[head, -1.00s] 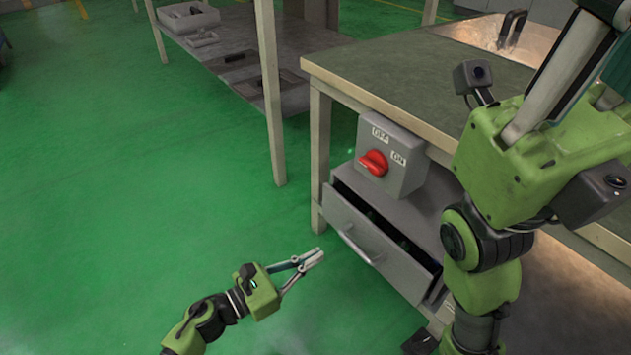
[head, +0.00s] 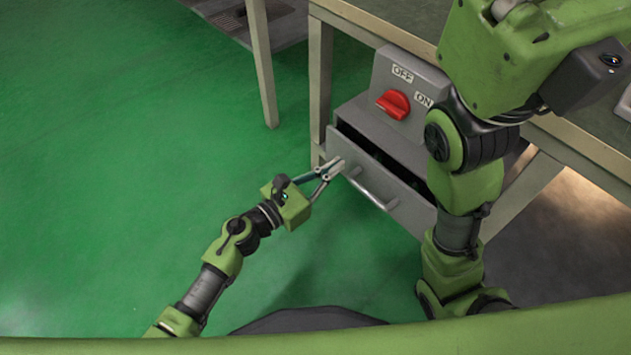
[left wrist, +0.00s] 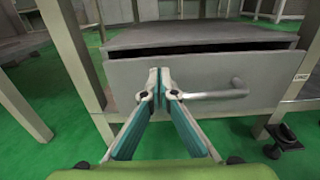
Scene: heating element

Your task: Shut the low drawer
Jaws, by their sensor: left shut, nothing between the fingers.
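The low drawer (head: 390,205) under the workbench is partly open, with a dark gap above its grey front. My left gripper (head: 334,167) is shut and empty. Its fingertips are in front of the drawer front, left of the handle, in the left wrist view (left wrist: 159,82). I cannot tell whether they touch it. My right arm shows at the right, but its gripper is out of view.
A grey switch box with a red knob (head: 393,104) sits above the drawer. The bench leg (head: 320,85) stands just left of the drawer. My right arm covers the drawer's right end. The green floor (head: 130,150) at left is clear.

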